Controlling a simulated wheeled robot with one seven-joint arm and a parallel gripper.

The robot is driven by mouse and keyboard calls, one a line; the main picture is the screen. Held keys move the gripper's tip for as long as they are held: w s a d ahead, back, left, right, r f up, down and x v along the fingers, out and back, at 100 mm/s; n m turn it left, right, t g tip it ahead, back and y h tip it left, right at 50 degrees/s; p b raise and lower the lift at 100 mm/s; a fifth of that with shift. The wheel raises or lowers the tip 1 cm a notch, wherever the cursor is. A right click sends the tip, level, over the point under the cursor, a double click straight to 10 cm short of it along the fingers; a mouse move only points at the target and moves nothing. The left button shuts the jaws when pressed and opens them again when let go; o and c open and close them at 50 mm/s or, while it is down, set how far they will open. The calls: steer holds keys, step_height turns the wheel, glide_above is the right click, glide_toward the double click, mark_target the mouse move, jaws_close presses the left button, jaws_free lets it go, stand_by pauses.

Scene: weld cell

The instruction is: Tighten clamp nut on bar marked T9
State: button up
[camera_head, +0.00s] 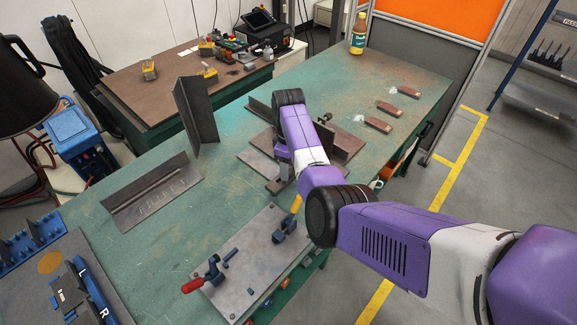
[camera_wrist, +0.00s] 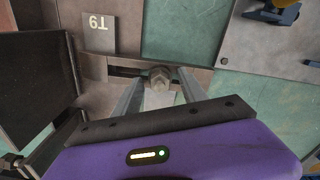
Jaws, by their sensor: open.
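In the wrist view, a dark metal bar (camera_wrist: 97,62) carries a pale label (camera_wrist: 98,36) that reads T9 upside down. A grey hex clamp nut (camera_wrist: 160,77) sits beside it at a dark slotted strip. My gripper (camera_wrist: 157,82) is open. Its two fingers reach out on the left and right of the nut, with a gap visible on each side; I cannot tell whether they are level with it. In the head view, my arm hides the nut and most of my gripper (camera_head: 284,168), which is over the steel fixture plates on the green table.
The green table (camera_head: 150,227) holds an upright angle plate (camera_head: 196,108), a plate with toggle clamps (camera_head: 250,262), a stamped angle piece (camera_head: 152,192) and several small rusty blocks at right. A yellow bottle (camera_head: 358,36) stands at the back. In the wrist view, a dark upright plate (camera_wrist: 35,85) stands left.

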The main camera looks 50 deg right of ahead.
steer(key=shift+c, duration=0.2)
jaws_close()
